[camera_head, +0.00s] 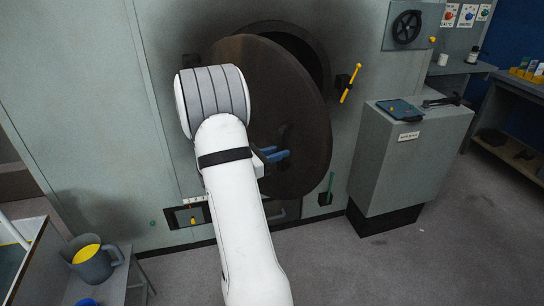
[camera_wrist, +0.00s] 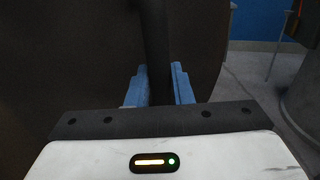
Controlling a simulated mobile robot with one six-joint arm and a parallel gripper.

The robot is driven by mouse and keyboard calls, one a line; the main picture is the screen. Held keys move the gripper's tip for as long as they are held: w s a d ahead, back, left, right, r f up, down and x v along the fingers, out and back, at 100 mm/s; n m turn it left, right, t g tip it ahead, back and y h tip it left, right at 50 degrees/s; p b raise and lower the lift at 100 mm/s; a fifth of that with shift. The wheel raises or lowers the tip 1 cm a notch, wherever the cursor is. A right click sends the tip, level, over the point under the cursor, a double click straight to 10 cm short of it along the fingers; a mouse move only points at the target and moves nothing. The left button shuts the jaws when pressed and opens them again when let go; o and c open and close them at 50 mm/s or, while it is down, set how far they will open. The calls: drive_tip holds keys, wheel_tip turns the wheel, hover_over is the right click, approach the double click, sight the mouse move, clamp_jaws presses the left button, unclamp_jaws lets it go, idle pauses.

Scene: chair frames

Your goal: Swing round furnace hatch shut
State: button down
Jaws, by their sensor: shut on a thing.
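The round furnace hatch (camera_head: 305,130) is a dark brown disc. It stands partly open in front of the dark round furnace opening (camera_head: 312,57), which shows behind its upper edge. My gripper (camera_head: 277,156) is at the outer face of the hatch, its blue fingers partly hidden by my white arm. In the wrist view, the two blue fingers (camera_wrist: 158,88) are closed around a dark upright bar, the hatch handle (camera_wrist: 154,45). The dark hatch face (camera_wrist: 70,50) fills the left and middle of that view.
A yellow-handled latch (camera_head: 350,83) is on the furnace wall right of the opening. A grey cabinet (camera_head: 395,165) with a blue clipboard stands to the right. A small table with a grey jug (camera_head: 93,264) is at lower left. The floor (camera_head: 400,265) at lower right is clear.

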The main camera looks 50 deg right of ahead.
drive_tip(key=shift+w+d+r, duration=0.15)
drive_tip(key=shift+d, duration=1.8)
drive_tip(key=c, duration=1.5)
unclamp_jaws()
drive_tip(key=shift+w+a, duration=0.1)
drive_tip(key=o, duration=0.3)
drive_tip(key=b, duration=0.1)
approach(292, 144)
drive_tip(key=shift+w+f, duration=0.1)
drive_tip(key=shift+f, duration=0.1)
